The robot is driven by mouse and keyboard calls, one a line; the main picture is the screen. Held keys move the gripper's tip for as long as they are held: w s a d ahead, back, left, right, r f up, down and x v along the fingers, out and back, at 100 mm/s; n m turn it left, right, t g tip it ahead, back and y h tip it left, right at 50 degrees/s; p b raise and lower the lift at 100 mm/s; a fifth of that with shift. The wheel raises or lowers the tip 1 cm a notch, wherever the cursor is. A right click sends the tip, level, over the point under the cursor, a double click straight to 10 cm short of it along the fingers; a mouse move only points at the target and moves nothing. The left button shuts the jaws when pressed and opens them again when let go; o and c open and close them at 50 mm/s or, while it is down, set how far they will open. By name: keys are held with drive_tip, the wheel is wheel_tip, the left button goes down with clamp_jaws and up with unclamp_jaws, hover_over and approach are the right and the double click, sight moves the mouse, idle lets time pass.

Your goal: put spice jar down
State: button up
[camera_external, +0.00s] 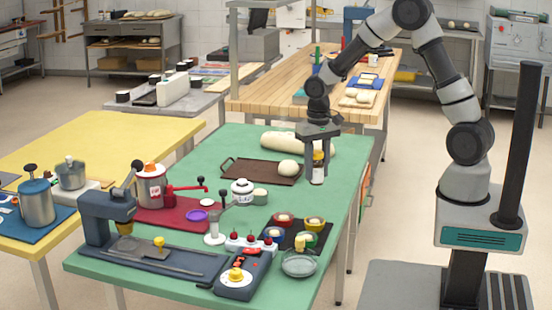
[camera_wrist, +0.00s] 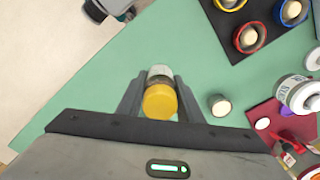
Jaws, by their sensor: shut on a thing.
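The spice jar (camera_external: 317,174) has a pale body and a yellow upper part. My gripper (camera_external: 318,152) points down and is shut on it over the right part of the green table (camera_external: 352,150). In the wrist view the jar's yellow lid (camera_wrist: 160,102) sits between the two fingers of my gripper (camera_wrist: 159,98), with green tabletop around it. The jar looks upright; I cannot tell whether its base touches the table.
A brown tray (camera_external: 238,173) with a dough ball (camera_external: 289,168) lies left of the jar. A long loaf (camera_external: 283,142) lies behind. A dark mat (camera_wrist: 236,52) with coloured-rim bowls and a small pale-topped jar (camera_wrist: 218,105) are nearby. Bare green surface surrounds the jar.

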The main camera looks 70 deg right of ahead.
sight(317, 152)
drive_tip(key=shift+f, duration=2.75)
drive_tip(key=shift+b, duration=0.3)
drive_tip(key=shift+f, duration=0.2)
drive_tip(key=o, duration=1.1)
drive_tip(key=shift+o, duration=0.2)
drive_tip(key=shift+r, duration=0.1)
wheel_tip(317, 152, up, 12)
drive_tip(key=shift+r+p, duration=0.1)
drive_tip(key=shift+p, duration=0.7)
